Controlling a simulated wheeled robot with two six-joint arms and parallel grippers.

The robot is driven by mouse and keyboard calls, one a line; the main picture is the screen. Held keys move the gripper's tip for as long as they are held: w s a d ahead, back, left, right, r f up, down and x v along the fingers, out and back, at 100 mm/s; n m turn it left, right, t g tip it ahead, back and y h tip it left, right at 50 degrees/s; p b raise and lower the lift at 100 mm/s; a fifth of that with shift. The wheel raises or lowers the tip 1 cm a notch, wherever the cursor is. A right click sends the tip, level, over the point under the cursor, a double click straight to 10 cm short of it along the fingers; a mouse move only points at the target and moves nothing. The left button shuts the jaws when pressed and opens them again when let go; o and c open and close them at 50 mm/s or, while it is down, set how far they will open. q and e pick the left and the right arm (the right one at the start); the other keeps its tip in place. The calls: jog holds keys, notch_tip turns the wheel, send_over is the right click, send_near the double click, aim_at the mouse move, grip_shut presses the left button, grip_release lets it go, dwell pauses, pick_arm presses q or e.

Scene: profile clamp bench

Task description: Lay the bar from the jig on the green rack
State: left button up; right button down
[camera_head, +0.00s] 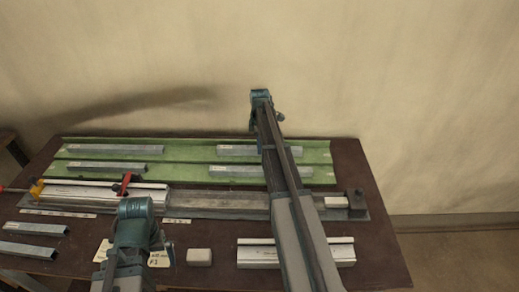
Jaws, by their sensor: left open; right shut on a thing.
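The green rack (190,158) lies along the back of the table. Two bars show on its left half, a rear bar (115,149) and a front bar (108,167). On its right half are a rear bar (238,150) and a front bar (235,171), both partly covered by my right arm. The long grey jig (220,204) runs in front of the rack, with a red clamp (128,184). My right gripper is shut on a bar behind the arm; which bar is unclear. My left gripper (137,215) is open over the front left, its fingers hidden.
Two bars (37,229) lie at the left edge. A small pale block (199,257) and a silver profile (258,254) lie at the front. A dark end block (356,199) stands at the jig's right end. The table's right side is clear.

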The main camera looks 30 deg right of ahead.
jog(key=shift+r, duration=0.1)
pick_arm(q)
jog(key=shift+f, duration=0.1)
pick_arm(e)
jog(key=shift+f, duration=0.2)
jog(key=c, duration=0.6)
grip_release()
jog(key=shift+r, duration=0.2)
pick_arm(q)
notch_tip(320, 180, up, 12)
jog(key=p, duration=1.2)
jog(key=shift+r, duration=0.2)
pick_arm(e)
notch_tip(320, 180, up, 12)
